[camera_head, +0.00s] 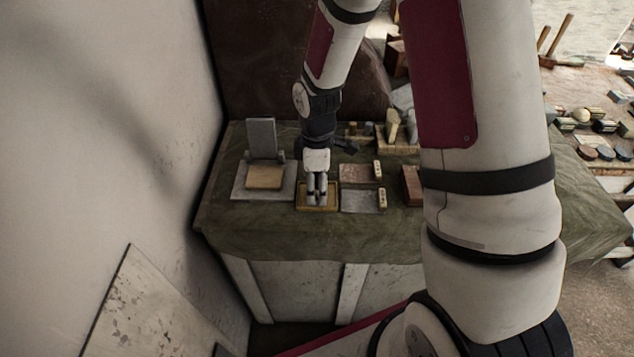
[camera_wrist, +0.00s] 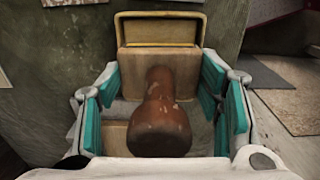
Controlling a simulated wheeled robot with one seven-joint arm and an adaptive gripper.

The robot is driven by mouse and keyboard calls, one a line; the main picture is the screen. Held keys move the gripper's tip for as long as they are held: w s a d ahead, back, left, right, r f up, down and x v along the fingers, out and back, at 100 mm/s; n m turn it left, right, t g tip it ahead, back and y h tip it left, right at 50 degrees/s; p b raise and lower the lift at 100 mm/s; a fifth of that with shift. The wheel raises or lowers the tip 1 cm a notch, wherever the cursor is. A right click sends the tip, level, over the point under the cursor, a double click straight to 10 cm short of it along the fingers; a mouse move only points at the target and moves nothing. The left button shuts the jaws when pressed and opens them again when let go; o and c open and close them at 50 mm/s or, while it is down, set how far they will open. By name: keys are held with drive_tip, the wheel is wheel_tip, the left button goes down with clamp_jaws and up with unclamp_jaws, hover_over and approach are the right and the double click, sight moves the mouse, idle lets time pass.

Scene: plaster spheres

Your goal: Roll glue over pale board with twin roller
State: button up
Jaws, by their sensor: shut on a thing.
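The pale board (camera_head: 264,177) lies flat on a grey base plate, with a grey slab standing upright behind it. My gripper (camera_head: 317,196) points down over a small yellow-rimmed tray (camera_head: 302,207), just right of the board. In the wrist view a brown, worn handle (camera_wrist: 160,125), seemingly the twin roller's, stands between the teal-padded fingers of my gripper (camera_wrist: 162,95). Tan block-like parts (camera_wrist: 160,70) show behind and beside the handle. The tray's yellow rim (camera_wrist: 158,16) shows beyond them. The fingers are shut on the tool. Its underside and contact with the tray are hidden.
To the right of the tray lie a pinkish sheet (camera_head: 356,173) and a grey sheet (camera_head: 358,201), each with a small pale block at its right end. The left wall (camera_head: 100,120) is close to the table. My own arm hides part of the table's right side.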

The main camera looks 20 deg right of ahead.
drive_tip(key=shift+r+p, duration=1.55)
drive_tip(key=shift+r, duration=1.95)
